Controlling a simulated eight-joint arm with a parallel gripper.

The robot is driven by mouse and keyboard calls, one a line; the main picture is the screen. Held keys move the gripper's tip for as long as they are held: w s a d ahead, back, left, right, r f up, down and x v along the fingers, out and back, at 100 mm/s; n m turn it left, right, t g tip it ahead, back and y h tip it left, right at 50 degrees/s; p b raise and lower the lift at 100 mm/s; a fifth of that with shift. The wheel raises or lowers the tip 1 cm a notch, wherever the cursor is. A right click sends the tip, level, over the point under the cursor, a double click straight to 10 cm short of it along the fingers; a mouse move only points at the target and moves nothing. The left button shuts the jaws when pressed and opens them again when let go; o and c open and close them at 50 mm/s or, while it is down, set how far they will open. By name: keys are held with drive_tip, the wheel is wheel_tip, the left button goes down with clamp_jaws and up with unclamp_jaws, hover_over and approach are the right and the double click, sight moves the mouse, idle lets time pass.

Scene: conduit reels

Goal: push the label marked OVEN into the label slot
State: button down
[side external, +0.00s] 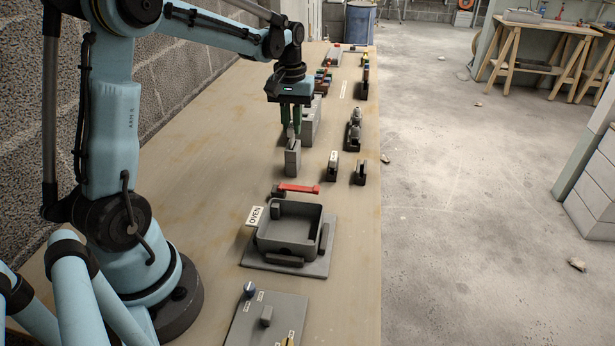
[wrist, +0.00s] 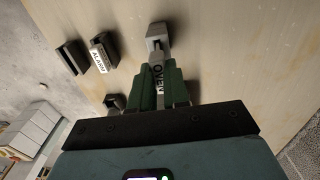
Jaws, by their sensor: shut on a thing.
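My gripper (side external: 291,130) has its green fingers pointing down, shut on a thin label marked OVEN. In the wrist view, the label (wrist: 157,73) shows its lettering between the fingers (wrist: 162,88). In the side external view the held label (side external: 291,143) is a thin strip, with its text unreadable. A grey upright block (side external: 292,160) stands right below the fingers; it also shows in the wrist view (wrist: 158,33), with a dark opening. It looks like the label slot. The label's lower end is close to the block; I cannot tell whether it is inside.
Small dark holders (side external: 359,173) stand to the right, one with a label marked ALARM (wrist: 101,52). A taller grey block (side external: 309,122) stands behind.

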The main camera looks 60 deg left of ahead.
drive_tip(key=shift+f, duration=1.5)
idle(1.1)
drive_tip(key=c, duration=1)
unclamp_jaws()
drive_tip(key=shift+c, duration=0.2)
drive_tip(key=shift+o, duration=0.5)
drive_tip(key=shift+o, duration=0.8)
drive_tip(key=shift+r, duration=3.5)
drive_tip(key=shift+d, duration=0.1)
